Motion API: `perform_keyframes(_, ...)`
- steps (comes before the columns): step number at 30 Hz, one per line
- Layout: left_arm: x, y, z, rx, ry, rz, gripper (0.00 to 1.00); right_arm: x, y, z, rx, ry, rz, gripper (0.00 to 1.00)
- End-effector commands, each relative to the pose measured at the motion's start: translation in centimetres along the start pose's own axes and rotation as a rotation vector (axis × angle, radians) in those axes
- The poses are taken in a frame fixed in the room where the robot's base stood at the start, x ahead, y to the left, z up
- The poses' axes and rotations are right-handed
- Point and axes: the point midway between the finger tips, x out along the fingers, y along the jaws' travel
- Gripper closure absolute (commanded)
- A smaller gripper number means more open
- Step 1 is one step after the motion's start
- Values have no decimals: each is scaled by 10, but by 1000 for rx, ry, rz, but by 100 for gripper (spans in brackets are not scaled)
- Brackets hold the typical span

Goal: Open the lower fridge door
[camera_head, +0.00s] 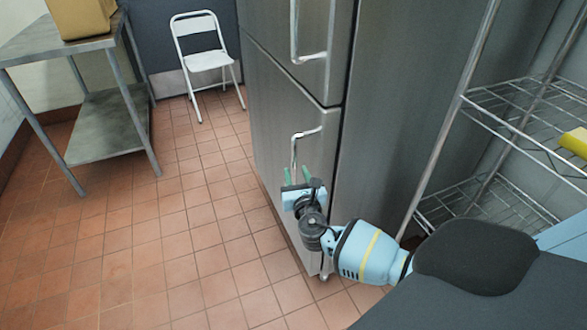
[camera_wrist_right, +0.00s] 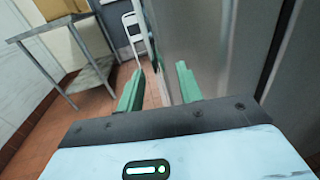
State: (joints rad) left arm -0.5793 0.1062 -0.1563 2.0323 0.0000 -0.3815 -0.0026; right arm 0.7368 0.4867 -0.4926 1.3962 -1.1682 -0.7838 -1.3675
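The steel fridge's lower door (camera_head: 272,115) appears closed in the head view. Its bar handle (camera_head: 295,148) is bent at the top and runs down the door front. My right gripper (camera_head: 298,175) is at the lower part of this handle, with its green fingers pointing up along the door. In the right wrist view the fingers (camera_wrist_right: 159,82) stand apart, and a thin bright bar, seemingly the handle (camera_wrist_right: 151,50), shows between them. I cannot tell whether either finger touches it. The handle's lower end is hidden by the gripper. My left gripper is not in view.
The upper fridge door (camera_head: 290,50) is above. A wire shelf rack (camera_head: 520,95) stands right of the fridge. A metal table (camera_head: 60,45) with a brown box or bag (camera_head: 82,15) is at the left. A white folding chair (camera_head: 205,58) stands behind. The tiled floor (camera_head: 180,230) between is clear.

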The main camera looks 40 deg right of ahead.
Motion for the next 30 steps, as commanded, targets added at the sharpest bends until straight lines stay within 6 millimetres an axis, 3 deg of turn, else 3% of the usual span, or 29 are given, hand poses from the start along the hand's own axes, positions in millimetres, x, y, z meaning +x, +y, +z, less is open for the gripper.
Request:
perform_keyframes(7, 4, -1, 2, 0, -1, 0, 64, 27, 0, -1, 1, 1, 1, 64)
perform_keyframes(18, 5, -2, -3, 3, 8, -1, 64, 33, 0, 0, 2, 2, 1, 64)
perform_keyframes(27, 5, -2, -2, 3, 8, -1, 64, 32, 0, 0, 2, 2, 1, 100)
perform_keyframes(30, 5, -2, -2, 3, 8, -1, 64, 32, 0, -1, 2, 2, 1, 100)
